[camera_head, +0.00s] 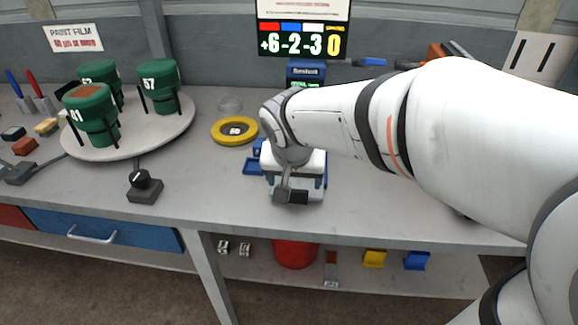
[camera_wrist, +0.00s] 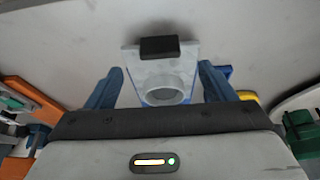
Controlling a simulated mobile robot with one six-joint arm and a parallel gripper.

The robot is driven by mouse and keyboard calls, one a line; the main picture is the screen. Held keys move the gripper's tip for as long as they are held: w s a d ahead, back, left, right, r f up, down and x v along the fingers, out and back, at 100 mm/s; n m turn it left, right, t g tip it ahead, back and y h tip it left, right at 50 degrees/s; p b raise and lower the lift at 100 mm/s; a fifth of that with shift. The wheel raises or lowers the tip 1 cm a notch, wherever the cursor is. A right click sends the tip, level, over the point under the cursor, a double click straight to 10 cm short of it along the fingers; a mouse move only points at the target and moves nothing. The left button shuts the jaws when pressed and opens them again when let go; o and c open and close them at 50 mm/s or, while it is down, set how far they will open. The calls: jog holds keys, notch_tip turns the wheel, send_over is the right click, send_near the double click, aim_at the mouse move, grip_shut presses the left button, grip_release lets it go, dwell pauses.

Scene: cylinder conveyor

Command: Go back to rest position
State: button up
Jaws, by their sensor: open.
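My gripper (camera_wrist: 160,88) is open in the wrist view, with one blue finger on each side. Between and beyond the fingers is a white and blue device (camera_wrist: 160,58) with a round grey cup and a black block at its far end. I cannot tell whether the fingers touch it. In the head view my arm reaches in from the right, and its end is low over the same white and blue device (camera_head: 312,184) on the grey bench. My arm hides part of the device and the bench behind it.
A round turntable (camera_head: 178,127) at left holds green numbered cylinders (camera_head: 160,84). A number display (camera_head: 303,28) stands behind. Bare bench lies front-centre.

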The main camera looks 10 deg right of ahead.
jog(key=shift+s+a+r, duration=0.1)
jog(key=shift+s+r, duration=0.15)
jog(key=shift+r, duration=0.35)
jog(key=s+d+r+n+p, duration=0.1)
jog(key=s+d+p, duration=0.2)
jog(key=s, duration=0.3)
jog(key=s+d+r+n+g+y+p, duration=0.1)
jog(key=s+d+r+p, duration=0.1)
jog(key=s+d+p, duration=0.2)
jog(key=shift+s+d+n+g, duration=0.3)
jog(key=shift+s+n, duration=0.1)
jog(key=shift+s, duration=0.65)
